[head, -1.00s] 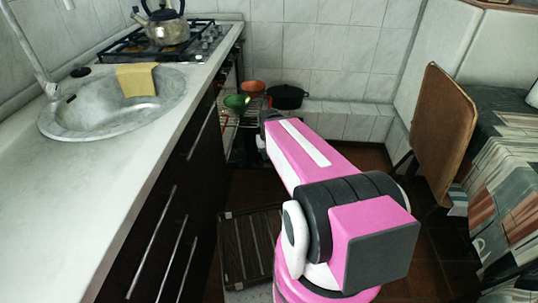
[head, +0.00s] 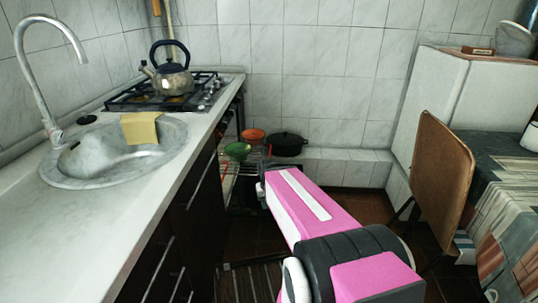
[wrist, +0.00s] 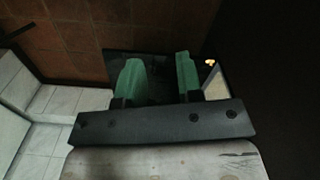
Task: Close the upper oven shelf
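The oven's upper shelf, a wire rack (head: 248,166), sticks out from the oven front at the far end of the counter. A green bowl (head: 237,150) and an orange bowl (head: 252,135) appear to rest on it. My arm covers part of the area below and right of the rack. My gripper (wrist: 159,76) shows in the wrist view with its two green fingers apart and nothing visible held between them.
A black pot (head: 287,144) is by the back wall; its support is unclear. The counter (head: 75,240) with a sink (head: 120,150) and a hob with a kettle (head: 172,80) runs along the left. A folding chair (head: 445,175) and a covered table (head: 505,190) stand right.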

